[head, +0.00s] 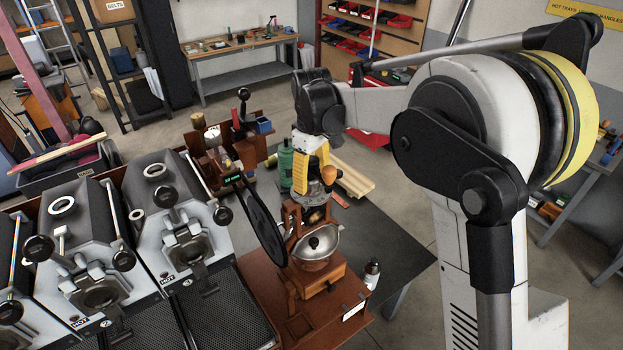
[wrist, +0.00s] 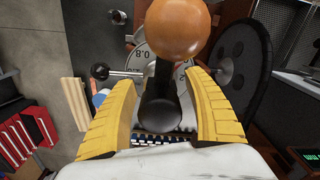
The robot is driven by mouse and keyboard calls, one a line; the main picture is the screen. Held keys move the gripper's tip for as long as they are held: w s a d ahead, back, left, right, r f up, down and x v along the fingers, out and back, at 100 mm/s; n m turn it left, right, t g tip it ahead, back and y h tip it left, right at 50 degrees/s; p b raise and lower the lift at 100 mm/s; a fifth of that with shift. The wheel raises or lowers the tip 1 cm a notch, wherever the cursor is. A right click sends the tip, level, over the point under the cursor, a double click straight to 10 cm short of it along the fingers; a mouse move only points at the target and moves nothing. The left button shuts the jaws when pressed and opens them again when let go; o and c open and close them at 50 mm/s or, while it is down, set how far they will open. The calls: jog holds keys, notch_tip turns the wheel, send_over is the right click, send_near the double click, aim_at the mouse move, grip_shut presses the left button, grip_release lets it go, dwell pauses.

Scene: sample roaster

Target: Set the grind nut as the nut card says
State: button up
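A wooden grinder (head: 318,278) with a silver dome and a drawer stands on the brown bench. My gripper (head: 315,165) points down over the grinder's top. In the wrist view its two yellow fingers (wrist: 160,80) are spread apart on either side of a black crank arm with a round orange-brown knob (wrist: 178,28). The knob also shows in the head view (head: 329,174). Behind the crank is a pale dial plate (wrist: 142,60) with numbers, one reading 0.8. The crank hides much of the dial, and I cannot make out the grind nut. A white card (head: 354,310) lies on the bench front; its writing is unreadable.
A large black wheel (head: 265,222) stands close left of the grinder. Roasters marked HOT (head: 180,225) fill the left. A small bottle (head: 371,275) stands right of the grinder, and a green bottle (head: 286,165) behind it. The dark table (head: 395,240) at right is mostly clear.

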notch_tip(320, 180, up, 12)
jog(key=shift+f, duration=0.2)
jog(key=shift+r, duration=0.25)
